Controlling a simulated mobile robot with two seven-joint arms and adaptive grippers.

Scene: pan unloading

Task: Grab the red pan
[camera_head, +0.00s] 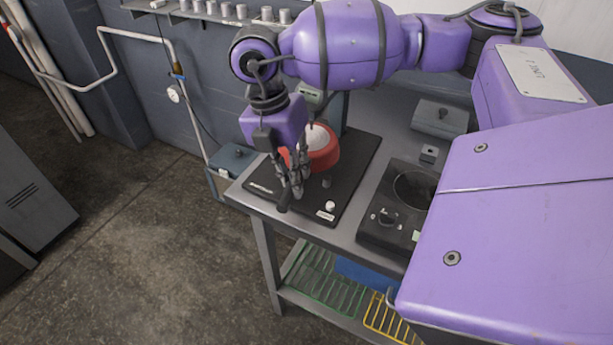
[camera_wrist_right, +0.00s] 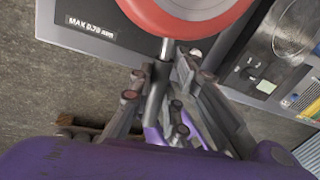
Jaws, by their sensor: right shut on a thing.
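The red pan (camera_head: 325,154) sits on a dark board at the left end of the metal table, with a whitish inside. Its rounded red rim also shows at the top of the right wrist view (camera_wrist_right: 150,22). Its dark handle (camera_head: 284,203) points toward the table's front left edge. My right gripper (camera_head: 293,184) comes down from above, and its fingers are shut on the handle. The wrist view shows the handle (camera_wrist_right: 157,92) between the fingers, partly hidden by them. My left gripper is not in view.
The dark board (camera_head: 357,168) has a small white knob. A black burner unit (camera_head: 376,234) stands to its right, with a grey box (camera_head: 440,118) behind. Green (camera_head: 322,277) and yellow (camera_head: 388,320) racks are on the lower shelf. The floor left of the table is clear.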

